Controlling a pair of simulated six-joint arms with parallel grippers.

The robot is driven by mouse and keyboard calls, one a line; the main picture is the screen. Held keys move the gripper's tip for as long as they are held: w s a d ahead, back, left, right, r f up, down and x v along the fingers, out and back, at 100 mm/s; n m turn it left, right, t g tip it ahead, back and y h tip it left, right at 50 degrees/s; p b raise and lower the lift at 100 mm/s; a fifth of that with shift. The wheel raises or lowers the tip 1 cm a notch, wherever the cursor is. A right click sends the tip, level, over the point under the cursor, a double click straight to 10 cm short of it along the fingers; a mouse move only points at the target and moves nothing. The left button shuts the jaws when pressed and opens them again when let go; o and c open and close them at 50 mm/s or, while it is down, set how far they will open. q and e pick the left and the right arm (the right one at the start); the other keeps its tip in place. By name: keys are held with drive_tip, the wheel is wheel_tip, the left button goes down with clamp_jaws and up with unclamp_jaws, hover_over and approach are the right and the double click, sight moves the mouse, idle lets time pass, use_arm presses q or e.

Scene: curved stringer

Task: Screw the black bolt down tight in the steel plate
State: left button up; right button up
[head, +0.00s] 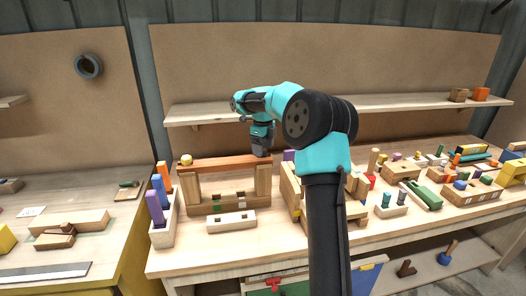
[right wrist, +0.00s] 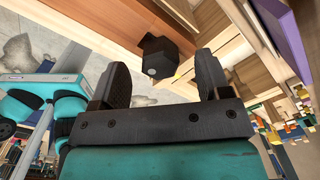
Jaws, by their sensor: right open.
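My right gripper (head: 262,148) is over the right end of a reddish-brown wooden beam (head: 215,162) that lies across two wooden posts. In the right wrist view its two dark fingers (right wrist: 162,80) are spread apart. A black blocky piece (right wrist: 165,52) with a small grey round spot shows in the gap beyond the fingertips, against the brown wood. It may be the head of the black bolt. I see no finger clearly touching it. In the head view the gripper hides this spot. I cannot make out a steel plate there. My left gripper is not in view.
A wooden holder (head: 163,228) with purple and orange pegs stands left of the beam's posts. Several wooden blocks and a green piece (head: 425,194) crowd the bench on the right. A shelf (head: 390,104) runs behind.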

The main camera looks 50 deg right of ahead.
wheel_tip(320, 180, up, 10)
idle(0.4)
drive_tip(key=shift+r, duration=0.1)
idle(0.4)
